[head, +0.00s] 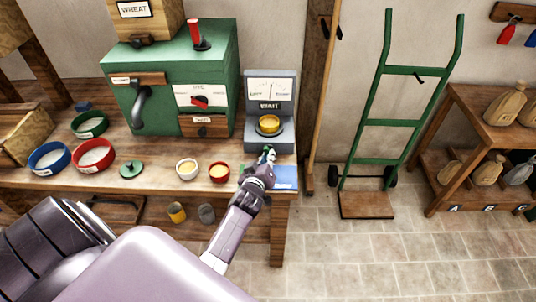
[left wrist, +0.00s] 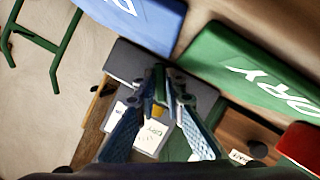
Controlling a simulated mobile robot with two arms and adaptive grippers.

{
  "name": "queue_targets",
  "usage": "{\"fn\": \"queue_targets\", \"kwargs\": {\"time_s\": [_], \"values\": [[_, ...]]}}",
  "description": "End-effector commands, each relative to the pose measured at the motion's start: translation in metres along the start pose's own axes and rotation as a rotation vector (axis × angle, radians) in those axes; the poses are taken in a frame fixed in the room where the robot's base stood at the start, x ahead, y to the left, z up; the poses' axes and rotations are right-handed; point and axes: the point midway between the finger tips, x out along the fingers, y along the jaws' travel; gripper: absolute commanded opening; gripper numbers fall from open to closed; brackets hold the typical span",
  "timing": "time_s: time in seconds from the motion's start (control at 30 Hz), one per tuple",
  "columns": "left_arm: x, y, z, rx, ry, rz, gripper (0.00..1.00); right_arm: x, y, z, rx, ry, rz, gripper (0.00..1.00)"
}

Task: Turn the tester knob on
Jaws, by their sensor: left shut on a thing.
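The tester (head: 284,88) is a grey-blue box at the right end of the bench, with a pale dial on its upper face and a round cup of yellow grain on its ledge. My left gripper (head: 268,154) is at the front of its base. In the left wrist view its fingers (left wrist: 160,88) are closed together at the grey body (left wrist: 130,64), with a small yellowish part between them. The fingers hide most of the tester knob, and I cannot read its setting. My right gripper is not in view.
The green mill (head: 164,62) stands left of the tester. A white bowl (head: 187,169) and a red bowl (head: 219,173) of grain sit left of my gripper. A blue card (head: 285,178) lies beside it. A green hand truck (head: 400,122) stands to the right.

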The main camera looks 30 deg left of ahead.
Motion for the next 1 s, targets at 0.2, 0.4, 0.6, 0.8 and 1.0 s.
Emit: {"fn": "queue_targets", "kwargs": {"time_s": [0.2, 0.4, 0.6, 0.8, 1.0], "values": [[0.0000, 0.0010, -0.0001, 0.111, 0.001, -0.047, 0.00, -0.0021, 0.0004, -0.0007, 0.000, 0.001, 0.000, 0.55], [0.0001, 0.0003, -0.0002, 0.170, 0.001, -0.072, 0.00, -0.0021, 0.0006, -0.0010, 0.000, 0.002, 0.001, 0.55], [0.0000, 0.0004, 0.0000, 0.192, 0.001, -0.079, 0.00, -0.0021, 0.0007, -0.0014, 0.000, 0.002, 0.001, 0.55], [0.0001, 0.0002, -0.0002, 0.194, 0.001, -0.080, 0.00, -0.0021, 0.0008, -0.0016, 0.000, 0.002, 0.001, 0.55], [0.0001, 0.0001, -0.0003, 0.194, 0.001, -0.080, 0.17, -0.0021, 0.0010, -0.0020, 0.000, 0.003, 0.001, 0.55]]}}
